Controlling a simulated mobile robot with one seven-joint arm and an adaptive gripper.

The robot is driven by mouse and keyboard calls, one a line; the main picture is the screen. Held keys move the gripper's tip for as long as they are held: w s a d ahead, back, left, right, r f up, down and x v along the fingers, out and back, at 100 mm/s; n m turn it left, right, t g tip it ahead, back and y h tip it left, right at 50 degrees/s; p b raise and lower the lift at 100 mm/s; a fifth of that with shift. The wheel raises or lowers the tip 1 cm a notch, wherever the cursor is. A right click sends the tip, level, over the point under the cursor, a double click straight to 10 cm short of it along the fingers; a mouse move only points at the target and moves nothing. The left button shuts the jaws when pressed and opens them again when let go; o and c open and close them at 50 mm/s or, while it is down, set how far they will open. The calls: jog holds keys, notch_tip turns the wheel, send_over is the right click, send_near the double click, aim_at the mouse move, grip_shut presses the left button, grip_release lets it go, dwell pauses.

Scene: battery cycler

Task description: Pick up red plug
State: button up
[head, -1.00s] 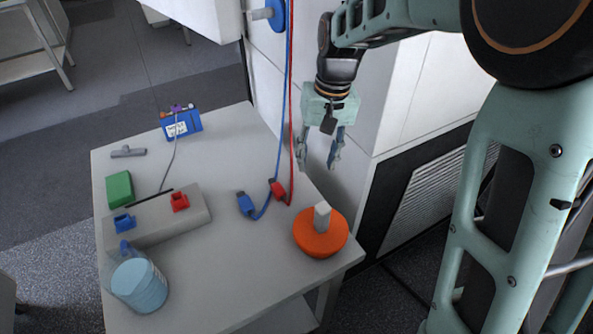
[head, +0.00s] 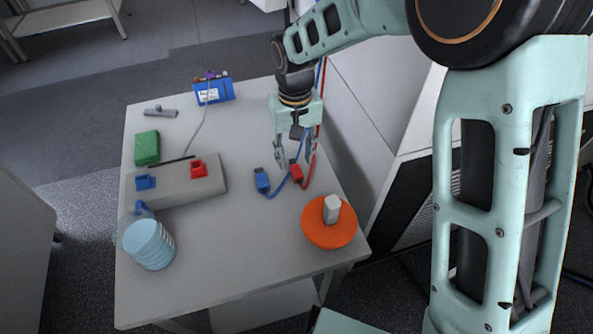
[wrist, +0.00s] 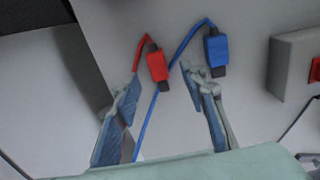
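The red plug (head: 296,172) lies on the table at the end of a red cable, just right of the blue plug (head: 262,181) on its blue cable. In the wrist view the red plug (wrist: 157,65) sits ahead of and between my fingertips, with the blue plug (wrist: 216,48) to its right, beyond the right finger. My gripper (head: 295,160) is open and points down by the red plug; its fingers hold nothing. In the wrist view my gripper (wrist: 160,80) has both fingers spread apart.
A grey block with blue and red sockets (head: 178,185) stands left on the table (head: 220,250). An orange disc with a grey knob (head: 328,230) is front right. A blue jug (head: 149,243), green block (head: 147,147) and blue battery (head: 214,90) stand around. Table front is clear.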

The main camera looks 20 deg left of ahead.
aim_at(296, 169)
jog(key=f, duration=0.5)
jog(key=shift+w+f, duration=0.1)
jog(key=shift+w, duration=0.25)
grip_shut()
